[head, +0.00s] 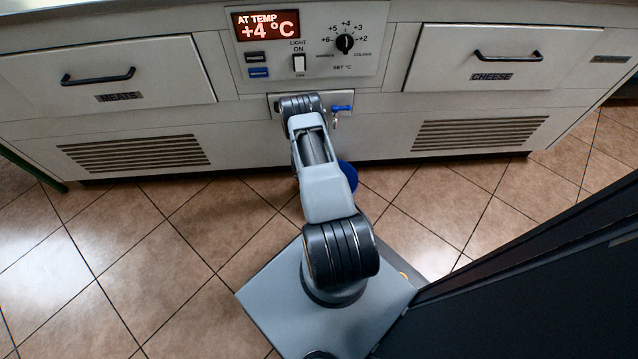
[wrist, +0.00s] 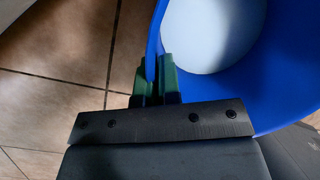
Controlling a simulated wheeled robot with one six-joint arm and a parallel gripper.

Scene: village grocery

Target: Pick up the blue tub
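The blue tub (wrist: 275,85) fills the upper right of the wrist view, with its round pale inside (wrist: 210,30) showing. In the head view only a part of the blue tub (head: 349,175) shows from behind my arm, low in front of the counter. My gripper (wrist: 157,80) has its green fingers on either side of the tub's wall near the rim, close together with the thin wall between them. The gripper is hidden behind my arm in the head view. I cannot tell whether the tub touches the floor.
A white chilled counter stands ahead, with a meats drawer (head: 110,75), a cheese drawer (head: 505,55) and a temperature display (head: 267,25). A blue-handled tap (head: 341,109) sticks out of its front. Tiled floor (head: 140,250) is clear at left. A dark panel (head: 540,270) stands at right.

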